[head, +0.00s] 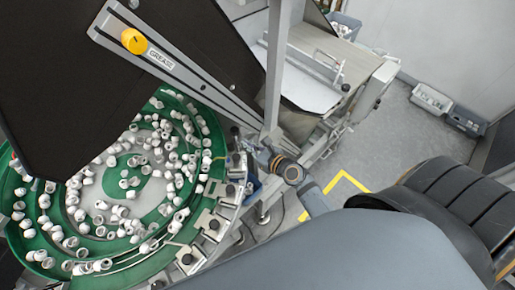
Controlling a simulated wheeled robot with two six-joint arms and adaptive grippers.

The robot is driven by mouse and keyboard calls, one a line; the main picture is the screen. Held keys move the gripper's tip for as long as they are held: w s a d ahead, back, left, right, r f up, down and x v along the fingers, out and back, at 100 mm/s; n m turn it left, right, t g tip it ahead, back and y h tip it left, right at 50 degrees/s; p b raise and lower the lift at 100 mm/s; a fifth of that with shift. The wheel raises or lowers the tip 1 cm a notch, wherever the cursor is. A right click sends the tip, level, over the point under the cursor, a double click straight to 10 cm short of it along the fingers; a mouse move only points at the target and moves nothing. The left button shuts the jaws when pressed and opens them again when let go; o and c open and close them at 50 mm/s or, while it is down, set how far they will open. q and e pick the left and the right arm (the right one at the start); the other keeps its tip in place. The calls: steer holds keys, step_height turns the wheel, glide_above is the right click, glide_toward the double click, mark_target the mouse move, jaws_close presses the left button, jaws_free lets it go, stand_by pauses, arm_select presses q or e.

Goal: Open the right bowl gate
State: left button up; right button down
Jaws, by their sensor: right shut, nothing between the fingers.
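A green vibratory bowl (130,262) full of white caps fills the left of the head view. My right gripper (249,147) is at the bowl's right rim, beside the small metal brackets there. It is small and partly lost against the dark parts behind it. It is shut, with nothing seen between its fingers. I cannot make out the gate clearly; it may be among the rim fittings near the gripper, and whether the gripper touches it cannot be told. My left gripper is not in view.
A dark panel (70,85) and a grey bar (190,72) with a yellow knob (134,41) marked GREASE hang over the bowl. A grey post (276,70) stands just behind the gripper. Grey bins (431,99) stand on the floor at the right, where floor is free.

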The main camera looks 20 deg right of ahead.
steer(key=v, duration=0.8)
steer(key=shift+s, duration=0.15)
steer(key=s+d+f+n+g+h+b, duration=0.1)
steer(key=s+d+f+n+g+b, duration=0.3)
steer(key=f, duration=0.7)
steer(key=s+d+f+n+h+b, duration=0.15)
steer(key=f+n, duration=0.45)
steer(key=f, duration=0.6)
steer(key=s+d+f+n+g+h+b, duration=0.25)
steer(key=s+f+n, duration=0.2)
steer(key=f, duration=0.65)
steer(key=s+d+f+n+g+b, duration=0.1)
steer(key=s+f+n+g+b, duration=0.3)
steer(key=s+f+n, duration=1.4)
step_height(320, 180, down, 3)
steer(key=shift+s+d+g+h+b, duration=0.15)
steer(key=shift+s+g+h+b, duration=0.2)
steer(key=shift+s+g, duration=0.55)
